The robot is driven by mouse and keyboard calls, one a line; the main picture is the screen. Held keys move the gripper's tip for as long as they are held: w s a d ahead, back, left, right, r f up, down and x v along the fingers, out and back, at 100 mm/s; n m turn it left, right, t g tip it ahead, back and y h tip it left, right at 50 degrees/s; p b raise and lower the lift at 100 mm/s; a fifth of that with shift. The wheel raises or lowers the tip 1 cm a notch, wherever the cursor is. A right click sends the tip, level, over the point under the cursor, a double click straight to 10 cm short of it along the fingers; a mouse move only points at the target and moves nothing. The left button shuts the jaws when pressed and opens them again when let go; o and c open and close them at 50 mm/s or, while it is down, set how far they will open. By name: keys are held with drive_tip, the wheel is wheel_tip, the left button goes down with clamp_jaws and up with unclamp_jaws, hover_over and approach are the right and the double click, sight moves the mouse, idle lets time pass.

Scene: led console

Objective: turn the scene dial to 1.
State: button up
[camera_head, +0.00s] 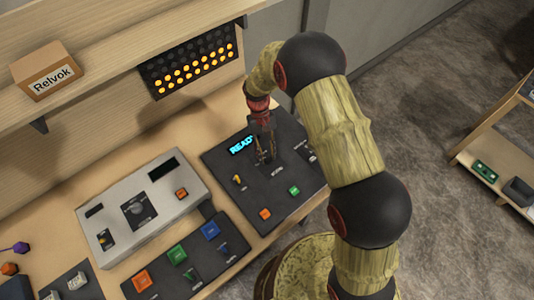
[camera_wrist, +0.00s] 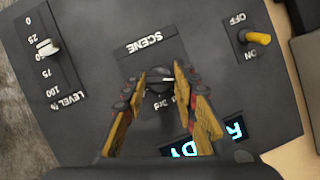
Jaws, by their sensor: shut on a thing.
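The dark console (camera_head: 220,170) stands on the wooden bench, with a lit cyan display reading "READY" (camera_head: 242,145). The scene dial (camera_wrist: 159,84) is a small black knob below the printed word "SCENE" (camera_wrist: 146,43) in the wrist view, where the picture is upside down. My gripper (camera_wrist: 160,80) has its two yellow and dark fingers on either side of the knob, closed on it. In the head view my gripper (camera_head: 265,158) reaches down to the console and hides the dial. The dial's pointer and most of its position marks are hidden by the fingers.
On the same console are a yellow on/off switch (camera_wrist: 258,38) and a level slider (camera_wrist: 47,47). A grey console (camera_head: 165,222) and a panel with coloured buttons (camera_head: 177,253) stand to the left. An amber-lit panel (camera_head: 190,62) hangs behind, beside a "Relvok" box (camera_head: 43,72).

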drive_tip(key=shift+n, duration=0.6)
drive_tip(key=o, duration=1.2)
drive_tip(key=shift+c, duration=0.2)
drive_tip(key=v, duration=1.2)
drive_tip(key=shift+a, duration=0.25)
